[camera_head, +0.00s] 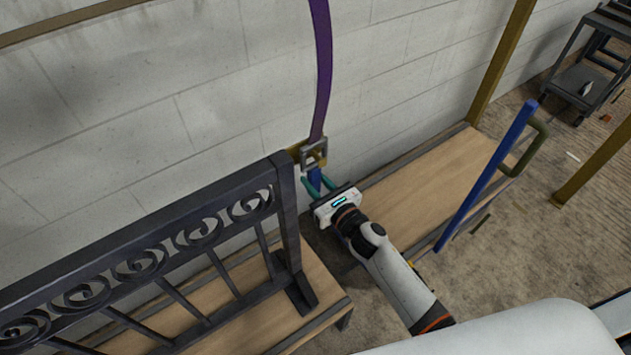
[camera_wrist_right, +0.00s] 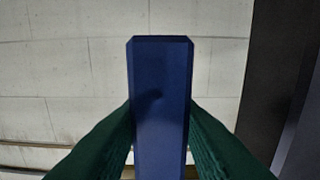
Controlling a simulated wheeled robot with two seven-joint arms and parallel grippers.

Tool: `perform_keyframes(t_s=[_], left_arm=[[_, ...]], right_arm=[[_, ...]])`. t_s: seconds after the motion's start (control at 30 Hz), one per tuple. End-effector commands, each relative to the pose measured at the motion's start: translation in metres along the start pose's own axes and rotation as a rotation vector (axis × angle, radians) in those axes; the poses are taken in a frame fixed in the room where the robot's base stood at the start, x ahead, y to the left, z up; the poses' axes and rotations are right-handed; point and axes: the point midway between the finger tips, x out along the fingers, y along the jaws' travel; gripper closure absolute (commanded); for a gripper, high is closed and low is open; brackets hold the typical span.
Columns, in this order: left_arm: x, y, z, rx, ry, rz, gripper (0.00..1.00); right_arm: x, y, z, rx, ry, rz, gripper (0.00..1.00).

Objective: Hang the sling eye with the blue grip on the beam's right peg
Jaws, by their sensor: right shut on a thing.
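The purple sling (camera_head: 322,70) hangs down from the top edge of the head view. At its lower end is a square metal eye (camera_head: 306,158) beside the top of the gate's right post. The blue grip (camera_head: 315,178) is just below the eye, and it fills the middle of the right wrist view (camera_wrist_right: 160,105). My right gripper (camera_head: 318,187) is shut on the blue grip, its green fingers on both sides. A small yellow piece (camera_head: 294,150) shows by the eye; I cannot tell whether it is the peg or if the eye is around it. My left gripper is not in view.
The dark scroll gate (camera_head: 288,205) stands on a wooden platform (camera_head: 322,285) at left. Another wooden platform (camera_head: 425,190) lies right, with a leaning blue bar (camera_head: 490,172) and green handle (camera_head: 535,143). A pale block wall (camera_head: 215,90) is close behind. A cart (camera_head: 585,80) stands far right.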

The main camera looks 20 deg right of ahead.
Motion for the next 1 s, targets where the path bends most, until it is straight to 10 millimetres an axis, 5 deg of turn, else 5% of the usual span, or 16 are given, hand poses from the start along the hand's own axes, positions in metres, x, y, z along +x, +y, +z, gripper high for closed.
perform_keyframes(t_s=[1.0], left_arm=[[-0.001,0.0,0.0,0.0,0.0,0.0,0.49]], right_arm=[[-0.044,0.0,-0.001,0.0,0.002,0.0,0.98]])
